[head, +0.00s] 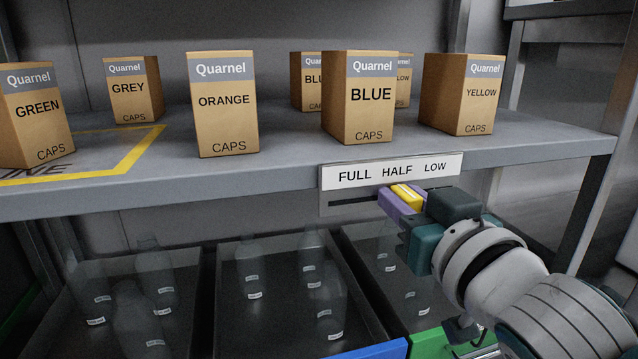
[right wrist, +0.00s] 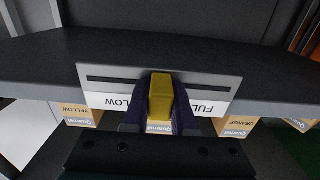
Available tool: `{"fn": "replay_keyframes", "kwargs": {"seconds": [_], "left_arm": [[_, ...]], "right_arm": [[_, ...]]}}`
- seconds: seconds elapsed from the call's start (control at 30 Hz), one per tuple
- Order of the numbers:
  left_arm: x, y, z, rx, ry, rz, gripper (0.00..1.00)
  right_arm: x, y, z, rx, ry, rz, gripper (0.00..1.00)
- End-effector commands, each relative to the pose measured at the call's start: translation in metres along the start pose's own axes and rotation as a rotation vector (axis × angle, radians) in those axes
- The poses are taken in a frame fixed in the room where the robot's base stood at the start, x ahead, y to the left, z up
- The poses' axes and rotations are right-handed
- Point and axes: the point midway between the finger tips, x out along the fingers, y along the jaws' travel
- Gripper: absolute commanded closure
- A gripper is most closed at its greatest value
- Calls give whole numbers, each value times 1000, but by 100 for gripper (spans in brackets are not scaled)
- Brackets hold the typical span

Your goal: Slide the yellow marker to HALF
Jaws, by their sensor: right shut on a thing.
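The yellow marker (head: 408,196) sits on a slotted plate (head: 327,197) on the shelf's front edge, under a label reading FULL, HALF, LOW. In the head view it is below HALF, slightly toward LOW. My right gripper (head: 402,203), with purple fingers, is shut on the marker. In the right wrist view, the marker (right wrist: 160,98) stands between the fingers near the middle of the dark slot (right wrist: 205,92). There the label appears upside down, and the marker and fingers hide the word HALF. My left gripper is not in view.
On the shelf (head: 290,172) above stand several cap boxes, including ORANGE (head: 223,105), BLUE (head: 358,98) and YELLOW (head: 462,95). Below are bins with clear bottles (head: 250,270). A shelf post (head: 590,205) stands to the right.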

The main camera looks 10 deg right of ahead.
Motion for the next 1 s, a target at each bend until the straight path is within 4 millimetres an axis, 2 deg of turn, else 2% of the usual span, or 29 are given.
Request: {"fn": "replay_keyframes", "kwargs": {"seconds": [0.07,0.1,0.37,0.63,0.73,1.0], "left_arm": [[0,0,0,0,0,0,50],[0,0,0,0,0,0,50],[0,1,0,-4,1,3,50],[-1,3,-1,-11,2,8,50],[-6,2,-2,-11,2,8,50],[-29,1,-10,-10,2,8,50]], "right_arm": [[0,0,1,0,-1,1,100],[0,0,1,0,-1,1,74],[0,0,0,1,0,0,45],[-1,0,0,1,1,0,45],[-8,-1,-2,2,0,0,45],[-56,0,-3,4,-5,2,45]]}}
